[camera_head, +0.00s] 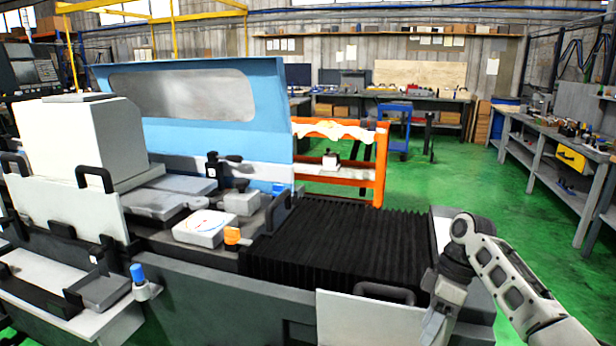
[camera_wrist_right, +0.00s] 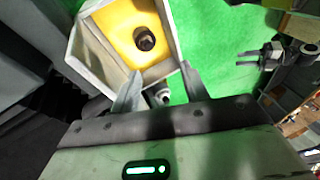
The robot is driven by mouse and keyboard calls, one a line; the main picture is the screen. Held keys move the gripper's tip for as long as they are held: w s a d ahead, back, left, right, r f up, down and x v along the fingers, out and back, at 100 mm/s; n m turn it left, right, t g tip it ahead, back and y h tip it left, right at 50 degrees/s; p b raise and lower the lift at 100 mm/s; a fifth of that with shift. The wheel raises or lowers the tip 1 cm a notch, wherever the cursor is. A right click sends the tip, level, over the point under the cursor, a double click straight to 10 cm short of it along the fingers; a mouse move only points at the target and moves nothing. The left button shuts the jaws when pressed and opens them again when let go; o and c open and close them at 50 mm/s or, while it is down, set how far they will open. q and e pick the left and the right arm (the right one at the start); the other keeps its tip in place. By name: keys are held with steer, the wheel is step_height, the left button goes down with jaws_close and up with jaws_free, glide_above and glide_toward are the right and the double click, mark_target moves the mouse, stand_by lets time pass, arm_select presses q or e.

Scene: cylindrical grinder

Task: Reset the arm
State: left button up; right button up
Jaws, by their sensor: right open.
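My right arm (camera_head: 510,285) comes in from the lower right and bends down at the wrist. My right gripper (camera_head: 432,335) hangs at the front right end of the grinder (camera_head: 370,318), beside its black bellows cover (camera_head: 340,250). In the right wrist view the two fingers (camera_wrist_right: 160,78) stand apart, with nothing held between them. Beyond the fingertips is an open light-walled box (camera_wrist_right: 92,50) with a yellow inside and a dark round part (camera_wrist_right: 145,39) in it. The fingers appear apart from that part. My left gripper is not in view.
The grinder has a blue hood (camera_head: 270,95) and a white box with a dial (camera_head: 203,228). An orange rack (camera_head: 380,165) stands behind. A grey workbench (camera_head: 560,165) lines the right side.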

steer(key=s+a+f+m+t+h, duration=0.1)
steer(key=s+a+f+m, duration=0.15)
steer(key=s+f, duration=0.5)
steer(key=s+a+f+m+t+h, duration=0.1)
steer(key=s+a+f+m+t, duration=0.1)
steer(key=s+a+f, duration=0.5)
steer(key=s+d+r+m+t+h, duration=0.1)
steer(key=s+d+r+m, duration=0.25)
steer(key=s, duration=0.45)
steer(key=s+d+r+m+t+h, duration=0.1)
steer(key=s+d+r+m+t, duration=0.2)
steer(key=s, duration=0.5)
steer(key=w+a+f+t+y, duration=0.2)
steer(key=w+a+f+t, duration=0.2)
steer(key=f, duration=0.6)
steer(key=shift+w+n+t+y, duration=0.4)
steer(key=shift+w+t, duration=0.2)
steer(key=shift+w, duration=0.2)
